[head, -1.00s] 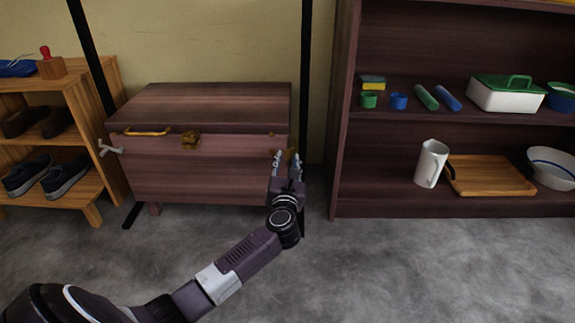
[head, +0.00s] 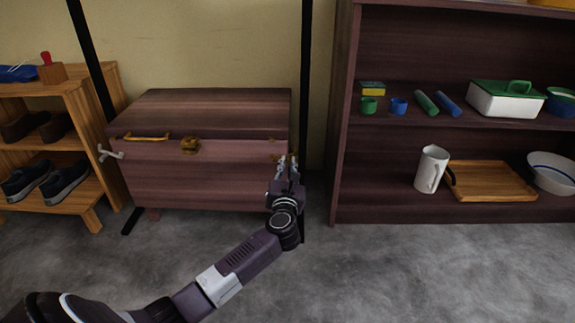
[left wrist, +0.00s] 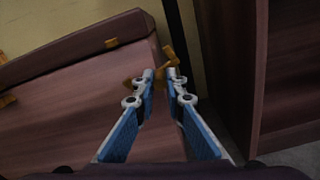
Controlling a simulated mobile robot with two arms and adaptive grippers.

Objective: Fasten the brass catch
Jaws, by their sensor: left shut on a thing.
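The purple-brown wooden chest (head: 200,175) stands against the wall with its lid down. A brass catch (left wrist: 171,55) shows at the chest's right end in the left wrist view, partly hidden by my fingers. My left gripper (head: 287,160) is at the chest's front right corner, with its fingertips closed on the brass catch. In the left wrist view the fingertips (left wrist: 160,74) are close together, with brass beyond and beside them. A small brass piece (left wrist: 111,43) sits near the lid seam. My right gripper is not in view.
A brass lock plate (head: 190,145), a brass handle (head: 147,137) and a grey fitting (head: 110,153) are on the chest. A shoe rack (head: 75,190) stands left and a dark shelf unit (head: 400,212) right. The grey floor (head: 400,275) in front is clear.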

